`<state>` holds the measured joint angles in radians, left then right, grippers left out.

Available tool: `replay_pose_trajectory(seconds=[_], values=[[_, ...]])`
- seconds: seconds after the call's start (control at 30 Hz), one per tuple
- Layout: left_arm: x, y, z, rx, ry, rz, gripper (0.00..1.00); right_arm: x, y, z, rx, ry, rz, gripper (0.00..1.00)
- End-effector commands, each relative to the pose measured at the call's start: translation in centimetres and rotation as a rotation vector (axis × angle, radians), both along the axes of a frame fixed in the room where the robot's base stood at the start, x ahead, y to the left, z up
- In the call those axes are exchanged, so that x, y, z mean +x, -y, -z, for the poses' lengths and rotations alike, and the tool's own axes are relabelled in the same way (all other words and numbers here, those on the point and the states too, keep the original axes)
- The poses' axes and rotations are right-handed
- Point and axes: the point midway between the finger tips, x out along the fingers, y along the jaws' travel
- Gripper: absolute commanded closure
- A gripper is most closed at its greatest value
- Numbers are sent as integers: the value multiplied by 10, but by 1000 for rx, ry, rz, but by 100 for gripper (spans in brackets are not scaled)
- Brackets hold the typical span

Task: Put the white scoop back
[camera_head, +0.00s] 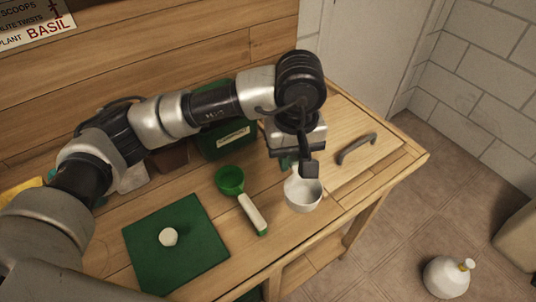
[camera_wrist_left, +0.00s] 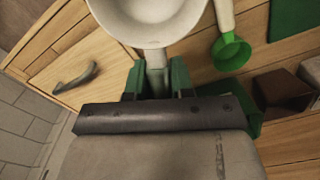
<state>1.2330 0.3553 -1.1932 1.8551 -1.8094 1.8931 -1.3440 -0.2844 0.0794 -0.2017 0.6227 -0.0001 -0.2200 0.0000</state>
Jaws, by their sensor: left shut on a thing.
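My left gripper (camera_head: 299,168) is over the right part of the wooden bench, shut on the handle of the white scoop (camera_head: 304,194). In the left wrist view the green fingers of the gripper (camera_wrist_left: 158,80) clasp the handle from both sides. The scoop's white bowl (camera_wrist_left: 150,18) points away from the gripper, and its inside looks empty in the head view. I cannot tell whether the bowl touches the bench or hangs just above it. My right gripper is not in view.
A green scoop (camera_head: 230,181) with a white handle lies left of the white scoop. A green mat (camera_head: 190,263) bears a small white round thing (camera_head: 168,237). A green labelled box (camera_head: 215,150) stands behind. A grey handle (camera_head: 357,148) is at right. A white bottle (camera_head: 447,279) stands on the floor.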

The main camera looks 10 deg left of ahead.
Motion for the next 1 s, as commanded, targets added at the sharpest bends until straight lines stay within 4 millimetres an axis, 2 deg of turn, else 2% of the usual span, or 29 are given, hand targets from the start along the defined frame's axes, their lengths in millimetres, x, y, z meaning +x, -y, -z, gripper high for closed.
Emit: replay_pose_trajectory(seconds=[0.3,0.5,0.73,1.0], values=[[50,-46,38,2,-5,-9,100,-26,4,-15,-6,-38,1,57],[76,-68,60,0,-2,-4,100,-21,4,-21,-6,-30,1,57],[83,-74,72,-1,-2,-1,100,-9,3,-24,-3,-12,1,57],[82,-74,106,-1,-2,-1,100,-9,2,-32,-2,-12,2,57]])
